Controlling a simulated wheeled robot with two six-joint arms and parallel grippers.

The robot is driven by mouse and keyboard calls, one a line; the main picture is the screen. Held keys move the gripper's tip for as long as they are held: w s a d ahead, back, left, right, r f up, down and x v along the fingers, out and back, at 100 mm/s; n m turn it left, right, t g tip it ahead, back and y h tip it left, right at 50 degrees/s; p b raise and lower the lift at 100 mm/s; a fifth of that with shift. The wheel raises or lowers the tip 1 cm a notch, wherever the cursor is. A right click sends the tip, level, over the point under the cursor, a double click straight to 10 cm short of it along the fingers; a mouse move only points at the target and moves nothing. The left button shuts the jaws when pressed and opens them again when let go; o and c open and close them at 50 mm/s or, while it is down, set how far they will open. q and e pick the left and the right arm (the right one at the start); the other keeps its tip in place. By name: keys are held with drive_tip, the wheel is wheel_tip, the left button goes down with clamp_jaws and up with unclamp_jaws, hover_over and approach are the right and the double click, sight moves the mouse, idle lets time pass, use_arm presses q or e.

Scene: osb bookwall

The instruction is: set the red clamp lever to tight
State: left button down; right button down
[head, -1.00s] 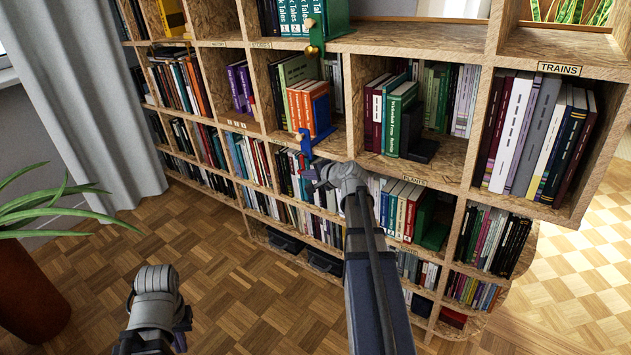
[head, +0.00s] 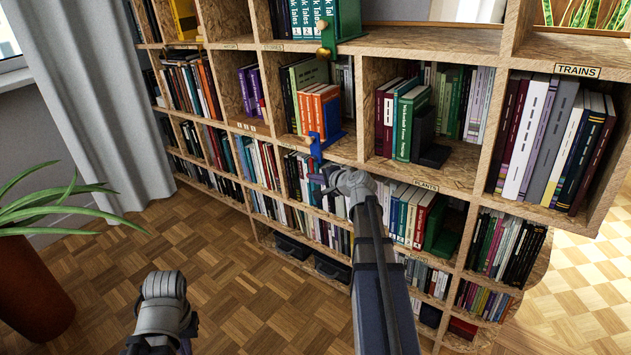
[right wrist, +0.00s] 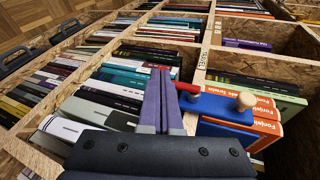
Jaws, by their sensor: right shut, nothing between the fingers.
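The red clamp lever (right wrist: 188,88) shows in the right wrist view as a short red bar at the left end of a blue clamp (right wrist: 224,108) with a round wooden knob (right wrist: 246,101). The clamp also shows in the head view on a shelf edge (head: 318,148); its lever is too small to make out there. My right gripper (head: 317,181) is shut and empty, just below the clamp. In the wrist view its purple fingers (right wrist: 161,100) are just left of the lever; I cannot tell whether they touch. My left gripper (head: 186,340) is low at left, its fingers mostly hidden.
Orange books (head: 318,108) stand beside the clamp. A second clamp, green with a brass knob (head: 323,53), is on the shelf above. The chipboard bookcase (head: 345,150) is full of books. A potted plant (head: 30,290) stands at left; the parquet floor between is clear.

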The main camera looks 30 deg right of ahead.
drive_tip(key=w+a+f+m+t+y+b, duration=0.1)
drive_tip(key=w+t+b, duration=0.5)
drive_tip(key=b, duration=1)
drive_tip(key=shift+w+a+m+t, duration=0.15)
drive_tip(key=shift+a+m+t, duration=0.45)
drive_tip(key=shift+a+t, duration=0.25)
drive_tip(key=shift+d+f, duration=0.1)
